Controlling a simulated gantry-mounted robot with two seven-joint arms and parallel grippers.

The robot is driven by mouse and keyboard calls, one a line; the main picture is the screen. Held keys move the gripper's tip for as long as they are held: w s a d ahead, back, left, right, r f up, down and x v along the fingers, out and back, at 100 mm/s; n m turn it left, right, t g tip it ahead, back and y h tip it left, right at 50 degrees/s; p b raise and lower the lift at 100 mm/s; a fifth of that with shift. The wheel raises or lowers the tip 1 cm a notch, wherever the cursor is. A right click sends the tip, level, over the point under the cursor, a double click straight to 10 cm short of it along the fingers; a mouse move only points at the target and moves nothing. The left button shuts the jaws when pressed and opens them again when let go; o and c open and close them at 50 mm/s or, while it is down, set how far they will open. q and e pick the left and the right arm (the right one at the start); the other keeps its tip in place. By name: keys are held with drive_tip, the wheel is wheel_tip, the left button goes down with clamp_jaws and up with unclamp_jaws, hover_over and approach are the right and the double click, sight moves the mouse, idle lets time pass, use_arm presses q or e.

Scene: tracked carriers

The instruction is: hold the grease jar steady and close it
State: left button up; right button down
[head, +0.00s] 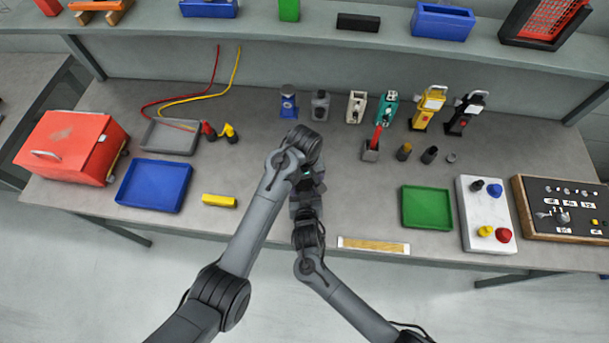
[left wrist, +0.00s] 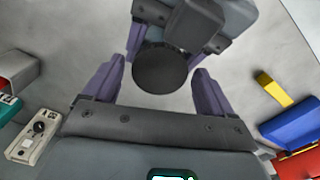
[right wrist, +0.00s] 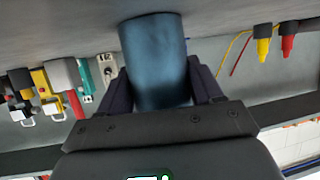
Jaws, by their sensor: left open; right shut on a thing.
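The grease jar is a dark blue-grey cylinder (right wrist: 157,62) in the right wrist view, held between the fingers of my right gripper (right wrist: 163,85). In the left wrist view a dark round top (left wrist: 160,68) faces the camera, between the spread fingers of my left gripper (left wrist: 157,80). The left fingers stand apart from it on both sides. I cannot tell how firmly the lid sits on the jar. In the head view both grippers meet over the front middle of the bench, the left one (head: 306,182) above; the jar is mostly hidden there.
A blue tray (head: 126,199) and yellow block (head: 219,200) lie to the left, a green tray (head: 407,220) and white button panel (head: 468,240) to the right. A shelf (head: 330,37) runs above the back.

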use_arm(q)
drive_tip(key=c, duration=1.1)
drive_tip(key=m, duration=0.9)
drive_tip(key=shift+m, duration=0.4)
drive_tip(key=o, duration=1.2)
drive_tip(key=shift+r, duration=2.25)
